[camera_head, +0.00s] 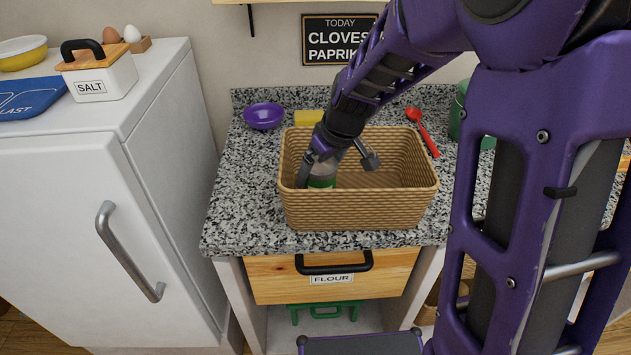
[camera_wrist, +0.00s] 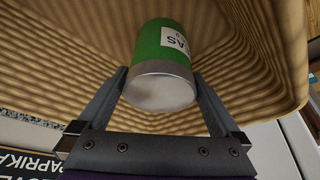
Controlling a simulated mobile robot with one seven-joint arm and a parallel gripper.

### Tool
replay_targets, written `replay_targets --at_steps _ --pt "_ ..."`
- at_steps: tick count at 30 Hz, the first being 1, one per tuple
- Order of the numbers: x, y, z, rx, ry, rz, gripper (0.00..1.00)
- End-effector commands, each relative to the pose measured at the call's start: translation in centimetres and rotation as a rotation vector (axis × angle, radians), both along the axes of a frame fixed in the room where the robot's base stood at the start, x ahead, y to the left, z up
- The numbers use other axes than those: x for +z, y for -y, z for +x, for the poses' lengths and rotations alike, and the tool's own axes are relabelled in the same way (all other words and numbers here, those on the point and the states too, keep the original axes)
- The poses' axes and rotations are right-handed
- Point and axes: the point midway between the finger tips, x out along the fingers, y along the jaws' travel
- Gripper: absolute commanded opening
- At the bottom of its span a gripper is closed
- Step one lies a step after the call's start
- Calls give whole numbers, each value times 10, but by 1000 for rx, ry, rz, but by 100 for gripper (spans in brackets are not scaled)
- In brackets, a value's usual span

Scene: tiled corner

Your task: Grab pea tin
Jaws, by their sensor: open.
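The pea tin is a green can with a silver end and a white label reading "AS" in part. It lies or stands inside the wicker basket; in the wrist view the tin (camera_wrist: 165,62) is between my gripper's fingers. In the head view only a green part of the tin (camera_head: 322,181) shows, the rest hidden by my gripper and the basket wall. My gripper (camera_head: 335,172) reaches down into the basket (camera_head: 360,212) and is open, with one finger on each side of the tin in the wrist view (camera_wrist: 162,92). I cannot tell whether the fingers touch it.
The basket stands on a speckled counter (camera_head: 232,205). A purple bowl (camera_head: 263,116), a yellow block (camera_head: 308,117) and a red spoon (camera_head: 423,131) lie behind or beside it. A white fridge (camera_head: 75,185) with a salt box (camera_head: 98,78) stands at the left. A flour drawer (camera_head: 290,287) is below.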

Motion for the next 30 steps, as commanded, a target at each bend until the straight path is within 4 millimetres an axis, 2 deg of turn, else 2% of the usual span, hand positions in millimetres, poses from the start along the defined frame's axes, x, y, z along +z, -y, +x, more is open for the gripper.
replay_targets --at_steps 4,18,21,30 --pt "1 0 0 0 0 0 100" --pt "1 0 0 0 0 0 15" --pt "1 0 0 0 0 0 0" --pt "9 0 1 0 5 1 0"
